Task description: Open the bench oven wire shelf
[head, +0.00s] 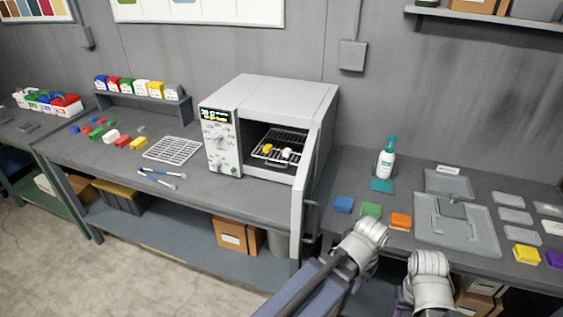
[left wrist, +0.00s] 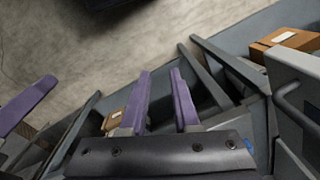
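The bench oven (head: 270,97) stands on the grey bench in the head view, its door (head: 312,160) swung open at the right side of the opening. A wire shelf (head: 268,157) is inside, with a yellow piece (head: 267,148) and a white piece (head: 287,153) on it. The door and its handle (left wrist: 285,105) also show at the right of the left wrist view. My left gripper (left wrist: 161,72) is open and empty, its purple fingers apart over the floor, away from the shelf. A purple finger-like part (left wrist: 28,105) at the left edge looks like my right gripper; its opening is hidden.
A loose white wire rack (head: 173,150) and blue-handled tongs (head: 160,176) lie left of the oven. Coloured blocks line the bench behind them. A spray bottle (head: 386,158), coloured blocks and a grey fixture (head: 455,232) occupy the right bench. Cardboard boxes (head: 237,236) sit below.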

